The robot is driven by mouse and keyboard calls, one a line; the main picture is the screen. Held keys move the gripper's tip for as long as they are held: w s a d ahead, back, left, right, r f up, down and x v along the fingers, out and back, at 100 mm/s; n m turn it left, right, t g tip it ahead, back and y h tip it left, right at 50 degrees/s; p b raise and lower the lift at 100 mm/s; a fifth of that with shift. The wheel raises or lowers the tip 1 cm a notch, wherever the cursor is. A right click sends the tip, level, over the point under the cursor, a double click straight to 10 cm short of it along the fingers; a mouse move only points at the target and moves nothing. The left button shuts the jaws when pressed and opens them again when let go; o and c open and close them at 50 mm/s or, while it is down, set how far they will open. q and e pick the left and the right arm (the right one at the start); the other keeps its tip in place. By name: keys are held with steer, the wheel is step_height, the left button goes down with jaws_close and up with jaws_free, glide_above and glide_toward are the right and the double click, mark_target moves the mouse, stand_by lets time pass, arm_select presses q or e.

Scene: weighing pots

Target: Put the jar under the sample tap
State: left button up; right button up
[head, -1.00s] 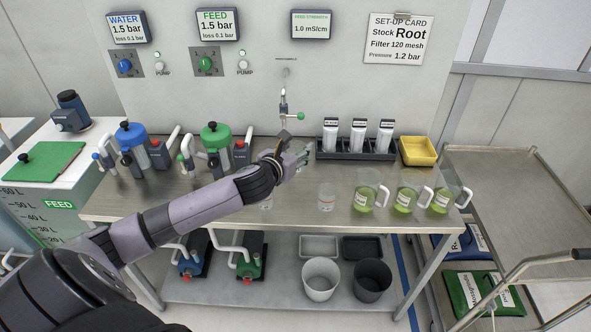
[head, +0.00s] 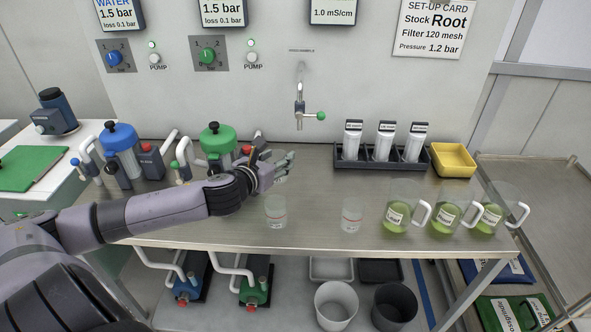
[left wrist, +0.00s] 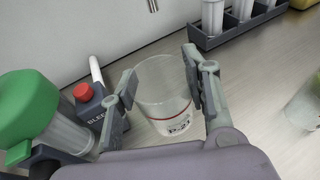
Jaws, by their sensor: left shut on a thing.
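My left gripper (head: 284,166) is above the bench, a little left of and below the sample tap (head: 300,112). In the left wrist view its fingers (left wrist: 160,92) are shut on a clear jar (left wrist: 166,98) with a red line and a label that seems to read P-21. The jar looks upright and empty. In the head view the hand mostly hides this jar, and I cannot tell whether its base touches the bench. The tip of the tap also shows at the top of the left wrist view (left wrist: 152,6). My right gripper is not in view.
Two clear jars stand on the bench (head: 190,232), one at the left (head: 276,212) and one at the right (head: 351,216). Green-filled jugs (head: 398,214) stand further right. A filter rack (head: 348,160) and yellow bin (head: 453,160) are behind. A green-topped pump unit (head: 216,138) is close left.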

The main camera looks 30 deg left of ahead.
arm_select(q)
steer(key=x, duration=0.3)
steer(key=f+x, duration=0.1)
steer(key=x, duration=0.6)
steer(key=shift+d+f, duration=0.1)
steer(key=shift+f, duration=0.35)
steer(key=shift+w+f, duration=0.25)
steer(key=shift+w, duration=0.25)
steer(key=w+f, duration=0.2)
steer(key=w, duration=0.1)
steer(key=shift+a+f, duration=0.2)
steer(key=shift+a, duration=0.15)
steer(key=o, duration=1.1)
steer(key=shift+f, duration=0.1)
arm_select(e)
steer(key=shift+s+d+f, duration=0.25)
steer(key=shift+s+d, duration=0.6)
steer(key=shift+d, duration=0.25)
